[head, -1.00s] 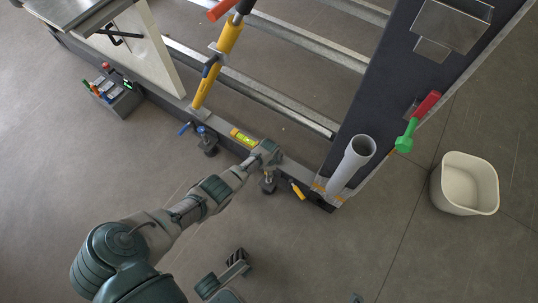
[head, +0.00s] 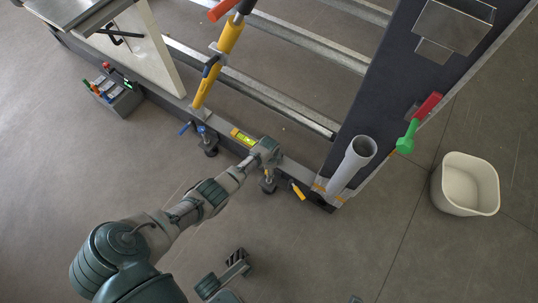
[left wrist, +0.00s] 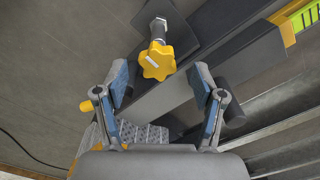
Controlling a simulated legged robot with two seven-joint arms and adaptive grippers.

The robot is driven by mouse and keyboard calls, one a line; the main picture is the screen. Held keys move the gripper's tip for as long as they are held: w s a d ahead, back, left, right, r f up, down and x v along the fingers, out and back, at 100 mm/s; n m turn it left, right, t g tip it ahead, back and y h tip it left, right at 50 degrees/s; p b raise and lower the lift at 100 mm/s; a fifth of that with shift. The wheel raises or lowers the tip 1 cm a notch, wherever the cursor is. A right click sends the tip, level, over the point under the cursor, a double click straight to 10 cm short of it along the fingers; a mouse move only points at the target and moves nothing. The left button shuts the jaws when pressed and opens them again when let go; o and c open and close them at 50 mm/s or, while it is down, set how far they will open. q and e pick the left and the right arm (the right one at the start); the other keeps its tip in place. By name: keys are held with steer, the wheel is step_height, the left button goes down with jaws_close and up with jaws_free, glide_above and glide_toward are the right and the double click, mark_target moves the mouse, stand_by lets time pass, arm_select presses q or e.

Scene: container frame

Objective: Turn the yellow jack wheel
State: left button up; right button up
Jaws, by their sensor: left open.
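The yellow jack wheel (left wrist: 157,62) is a lobed knob with a white mark, on a bolt above a dark foot plate in the left wrist view. My left gripper (left wrist: 163,84) is open, its two blue-padded fingers on either side of the near part of the wheel and apart from it. In the head view my left gripper (head: 266,152) is over the frame's front beam, above the jack foot (head: 268,185), and hides most of the wheel. A grey-green part of mine shows at the bottom of the head view, perhaps my right gripper (head: 223,276); its jaws are unclear.
A yellow-green spirit level (head: 243,138) lies on the beam beside my left gripper. Another jack with a blue wheel (head: 202,129) stands further left. A grey pipe (head: 352,165) and a small yellow handle (head: 298,191) are to the right. A white bin (head: 466,184) stands on open floor.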

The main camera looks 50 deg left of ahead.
arm_select(q)
step_height(320, 180, up, 10)
stand_by(0.4)
stand_by(0.3)
